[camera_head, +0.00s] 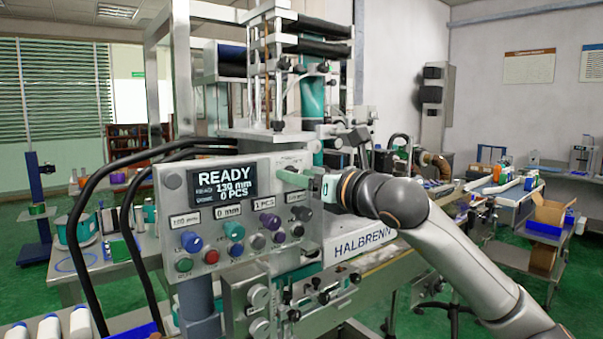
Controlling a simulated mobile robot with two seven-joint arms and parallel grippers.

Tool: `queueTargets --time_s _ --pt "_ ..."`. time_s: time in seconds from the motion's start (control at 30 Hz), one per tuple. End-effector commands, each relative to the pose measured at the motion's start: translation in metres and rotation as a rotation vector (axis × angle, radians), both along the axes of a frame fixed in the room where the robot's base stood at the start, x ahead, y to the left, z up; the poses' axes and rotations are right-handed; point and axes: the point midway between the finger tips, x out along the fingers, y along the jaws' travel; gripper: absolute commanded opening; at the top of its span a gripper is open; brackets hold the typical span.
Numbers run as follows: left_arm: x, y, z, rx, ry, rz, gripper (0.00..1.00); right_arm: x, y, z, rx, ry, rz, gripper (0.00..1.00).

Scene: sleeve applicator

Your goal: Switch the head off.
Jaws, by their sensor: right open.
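The grey control panel (165,207) faces me, left of centre. Its display (222,187) reads READY, 130 mm and 0 PCS. Below the display are several coloured knobs and buttons, among them a blue knob (191,242) and a purple knob (270,221). A pale green bar (292,178) shows at the panel's upper right, under a small label too small to read. I cannot tell whether it is a switch lever or part of my gripper. My right gripper (310,185) is open, pointing left at this corner; contact cannot be told.
The applicator's frame (181,80) and teal column rise behind the panel. Black cables (85,215) loop at its left. The HALBRENN housing (352,242) lies below my right arm. White bottles (80,323) stand at lower left. A cart with a cardboard box (551,213) stands at right.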

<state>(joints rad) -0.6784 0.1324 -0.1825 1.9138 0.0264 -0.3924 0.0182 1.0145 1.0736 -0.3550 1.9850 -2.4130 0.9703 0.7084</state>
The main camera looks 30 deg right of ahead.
Motion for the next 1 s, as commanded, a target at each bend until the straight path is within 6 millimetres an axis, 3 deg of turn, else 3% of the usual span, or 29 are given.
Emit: queueTargets --time_s 0.1,0.67,1.0 --pt "0.0005 -0.0006 0.0001 -0.002 -0.001 0.0 0.5 -0.0002 0.0001 -0.0002 0.0 0.0 0.0 0.62" --pt "0.0002 -0.0014 0.0002 -0.002 0.0 -0.001 0.5 -0.0005 0.0002 -0.0003 0.001 0.001 0.001 0.0" --pt "0.0001 -0.0015 -0.0003 -0.002 0.0 -0.001 0.5 -0.0005 0.0003 -0.0005 -0.003 0.001 0.001 0.0"
